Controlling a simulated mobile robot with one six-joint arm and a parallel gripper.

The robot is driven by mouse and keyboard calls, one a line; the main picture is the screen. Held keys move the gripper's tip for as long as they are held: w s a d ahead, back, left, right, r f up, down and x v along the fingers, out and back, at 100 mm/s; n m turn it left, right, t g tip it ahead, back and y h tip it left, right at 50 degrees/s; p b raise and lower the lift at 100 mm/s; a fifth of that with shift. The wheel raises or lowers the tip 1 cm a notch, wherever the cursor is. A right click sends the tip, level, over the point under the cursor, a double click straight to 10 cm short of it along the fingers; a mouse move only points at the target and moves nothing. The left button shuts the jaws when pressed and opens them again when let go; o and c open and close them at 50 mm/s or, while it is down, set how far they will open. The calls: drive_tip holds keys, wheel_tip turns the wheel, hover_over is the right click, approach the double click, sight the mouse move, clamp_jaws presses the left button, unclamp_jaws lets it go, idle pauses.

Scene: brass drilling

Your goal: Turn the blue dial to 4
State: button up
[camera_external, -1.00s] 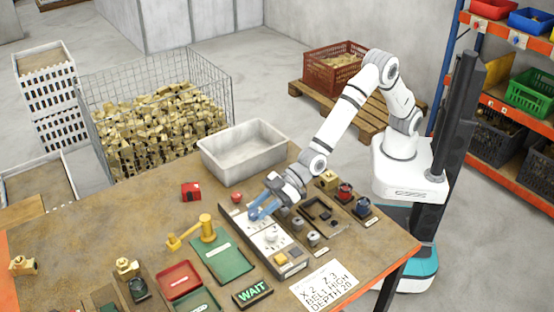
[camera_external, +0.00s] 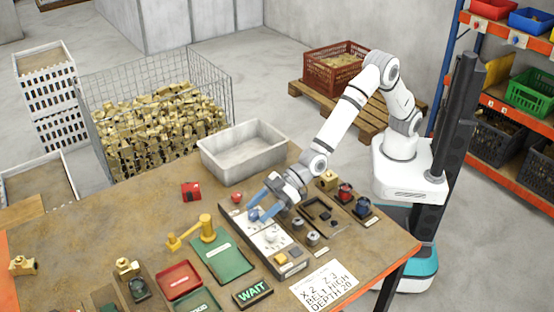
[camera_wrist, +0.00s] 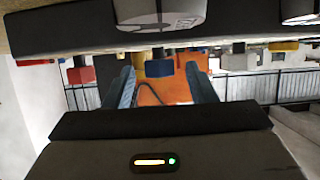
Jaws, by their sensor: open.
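The blue dial (camera_external: 254,214) sits on the pale control panel (camera_external: 262,229), at its far end. My gripper (camera_external: 257,206) is low over that end of the panel, with its blue fingers open around or just beside the dial. In the wrist view a dark blue block, seemingly the dial (camera_wrist: 159,67), shows between the two spread fingers (camera_wrist: 160,78), with gaps on both sides. I cannot tell whether a finger touches it. The dial's pointer and numbers are too small to read. A white dial (camera_external: 271,236) is nearer the front on the same panel.
A red button (camera_external: 236,197) stands just left of my gripper. Grey knobs (camera_external: 313,238) and a dark tray (camera_external: 320,212) lie to the right. A yellow lever (camera_external: 207,228) and green mat (camera_external: 228,258) are to the left. A grey bin (camera_external: 243,149) stands behind.

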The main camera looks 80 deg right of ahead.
drive_tip(key=v, duration=0.8)
drive_tip(key=shift+w+a, duration=0.1)
idle(0.4)
drive_tip(key=d+r+m+g+h+p, duration=0.1)
drive_tip(key=d+r+m+h+p, duration=0.15)
drive_tip(key=d, duration=1.35)
drive_tip(key=d+r+m+g+h+p, duration=0.1)
drive_tip(key=d+r+m+h, duration=0.15)
drive_tip(key=d, duration=1.25)
drive_tip(key=s+d+m+g+h+p, duration=0.2)
drive_tip(key=s+d+m+g+h, duration=0.2)
drive_tip(key=s+d, duration=1.4)
drive_tip(key=d+r, duration=0.1)
drive_tip(key=d, duration=0.3)
drive_tip(key=shift+s+d+g+h, duration=0.2)
drive_tip(key=shift+g+h, duration=0.1)
drive_tip(key=shift+g, duration=0.1)
